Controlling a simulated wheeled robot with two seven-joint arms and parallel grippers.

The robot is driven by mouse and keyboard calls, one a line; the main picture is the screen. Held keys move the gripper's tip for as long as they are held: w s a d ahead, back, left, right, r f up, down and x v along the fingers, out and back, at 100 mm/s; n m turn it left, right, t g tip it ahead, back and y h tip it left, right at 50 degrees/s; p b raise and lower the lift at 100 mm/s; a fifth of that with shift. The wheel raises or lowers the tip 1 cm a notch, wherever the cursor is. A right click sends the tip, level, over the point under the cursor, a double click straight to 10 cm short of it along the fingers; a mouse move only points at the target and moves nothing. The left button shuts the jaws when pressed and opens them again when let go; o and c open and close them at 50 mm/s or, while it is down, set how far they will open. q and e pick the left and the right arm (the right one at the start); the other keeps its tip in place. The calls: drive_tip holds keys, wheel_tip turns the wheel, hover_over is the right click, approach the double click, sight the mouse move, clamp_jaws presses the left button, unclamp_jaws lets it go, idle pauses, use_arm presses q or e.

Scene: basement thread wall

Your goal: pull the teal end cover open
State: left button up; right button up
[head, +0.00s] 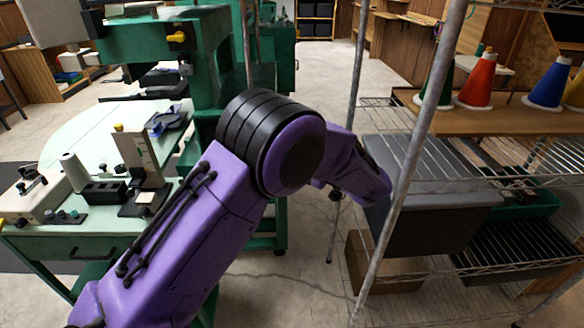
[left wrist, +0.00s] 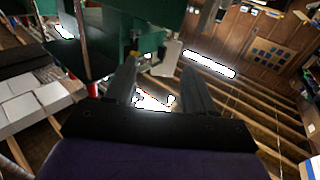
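A teal machine (head: 150,40) stands at the back left in the head view, with a yellow knob (head: 177,37) on its front. A teal panel (head: 280,62) is at its right end; I cannot tell surely whether this is the end cover. Teal parts (left wrist: 112,28) also show at the top of the left wrist view, beyond the fingers. My left gripper (left wrist: 160,65) has its two fingers spread, with nothing seen between them. In the head view my purple left arm crosses the middle, and its gripper is not clearly visible. My right gripper is in neither view.
A wire rack (head: 470,185) on the right holds a grey bin (head: 425,225), with coloured cones (head: 478,82) on a board above. Metal poles (head: 408,170) stand in front. Open floor (head: 318,80) lies behind my arm.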

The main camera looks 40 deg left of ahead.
use_arm(q)
drive_tip(key=s+d+r, duration=0.3)
drive_tip(key=s+d, duration=0.1)
drive_tip(key=s, duration=0.3)
drive_tip(key=shift+s+d+r, duration=0.25)
drive_tip(key=shift+d+r, duration=0.05)
drive_tip(key=shift+r, duration=0.05)
